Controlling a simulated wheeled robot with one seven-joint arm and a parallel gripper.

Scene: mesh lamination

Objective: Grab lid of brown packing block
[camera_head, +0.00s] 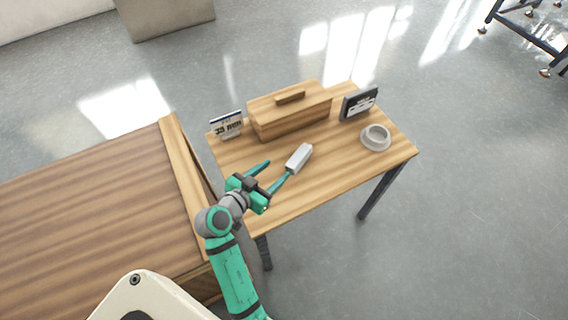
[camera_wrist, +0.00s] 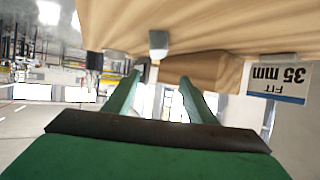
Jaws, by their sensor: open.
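The brown packing block (camera_head: 290,121) is a wood-grained box standing on the small table. In the inverted wrist view, part of the brown block (camera_wrist: 205,70) shows beyond the fingers; the lid handle cannot be made out there. My gripper (camera_head: 278,168) is open and empty, on the near side of the block and apart from it. Its two green fingers (camera_wrist: 162,78) point toward the block.
A light grey block (camera_head: 299,157) lies close to my right fingertip and also shows in the wrist view (camera_wrist: 158,43). A "35 mm" sign (camera_head: 227,126), a dark sign (camera_head: 359,103) and a round grey dish (camera_head: 375,137) stand around the packing block. A larger wooden table (camera_head: 90,210) adjoins left.

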